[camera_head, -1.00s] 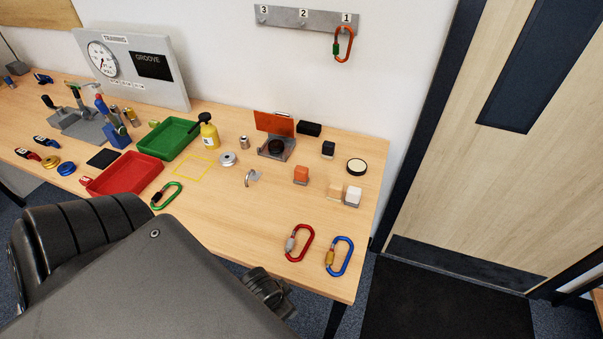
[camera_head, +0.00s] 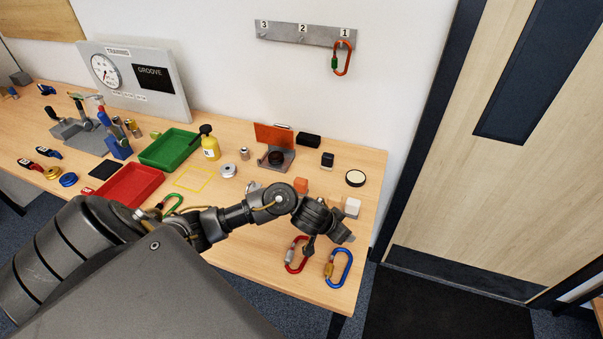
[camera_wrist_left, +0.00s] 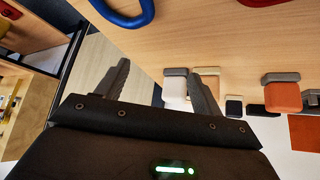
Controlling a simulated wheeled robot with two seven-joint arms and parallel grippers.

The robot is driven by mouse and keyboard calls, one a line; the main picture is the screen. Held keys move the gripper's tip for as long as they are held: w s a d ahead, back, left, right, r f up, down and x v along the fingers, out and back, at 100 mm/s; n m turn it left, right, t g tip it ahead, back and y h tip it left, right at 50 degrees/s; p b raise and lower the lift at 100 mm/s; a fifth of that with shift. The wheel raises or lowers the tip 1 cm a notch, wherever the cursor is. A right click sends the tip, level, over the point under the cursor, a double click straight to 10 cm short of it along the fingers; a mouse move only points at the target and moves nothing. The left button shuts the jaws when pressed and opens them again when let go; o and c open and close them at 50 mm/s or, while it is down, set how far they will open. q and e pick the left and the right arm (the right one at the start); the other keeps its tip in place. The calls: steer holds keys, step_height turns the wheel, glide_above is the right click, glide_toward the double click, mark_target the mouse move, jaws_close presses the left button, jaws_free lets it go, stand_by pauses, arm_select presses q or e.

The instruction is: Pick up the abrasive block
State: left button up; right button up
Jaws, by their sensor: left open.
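Several small blocks stand at the right of the table. A white block with a grey layer (camera_head: 352,207) is just beyond my left gripper (camera_head: 331,245), with an orange block (camera_head: 301,185) to its left. A tan block (camera_wrist_left: 207,80) shows in the wrist view but is hidden behind my arm in the head view. I cannot tell which block is the abrasive one. In the wrist view my left gripper (camera_wrist_left: 160,72) is open and empty, with the white block (camera_wrist_left: 175,90) near its right finger. My right gripper is out of view.
A red carabiner (camera_head: 290,262) and a blue carabiner (camera_head: 340,268) lie below the gripper near the front edge. A black block (camera_head: 327,159), a round tin (camera_head: 355,178) and an orange-lidded box (camera_head: 275,135) stand behind. Red (camera_head: 128,188) and green (camera_head: 168,150) trays lie left.

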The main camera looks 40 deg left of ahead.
mark_target(300, 180)
arm_select(q)
steer(key=w+a+r, duration=0.1)
steer(key=a, duration=0.2)
steer(key=w+a+n+y, duration=0.1)
steer(key=w+a, duration=0.1)
steer(key=a, duration=0.1)
steer(key=w+a+r+n+g, duration=0.1)
steer(key=w+a, duration=0.1)
steer(key=a, duration=0.2)
steer(key=shift+r, duration=0.3)
steer(key=a+r+n+g+y, duration=0.2)
steer(key=a+r+n, duration=0.25)
steer(key=a, duration=0.65)
steer(key=b+x, duration=0.3)
steer(key=x, duration=0.1)
steer(key=shift+d+f+b, duration=0.1)
steer(key=shift+f+b, duration=0.2)
steer(key=shift+b, duration=0.1)
steer(key=shift+w+f, duration=0.2)
steer(key=shift+w, duration=0.05)
steer(key=x, duration=0.1)
steer(key=b+x, duration=0.2)
steer(key=x, duration=0.1)
steer(key=shift+s+d+f, duration=0.1)
steer(key=shift+d+f, duration=0.1)
steer(key=shift+d, duration=0.05)
steer(key=shift+w+a+f, duration=0.1)
steer(key=shift+w+f, duration=0.1)
steer(key=shift+f, duration=0.25)
steer(key=shift+r, duration=0.1)
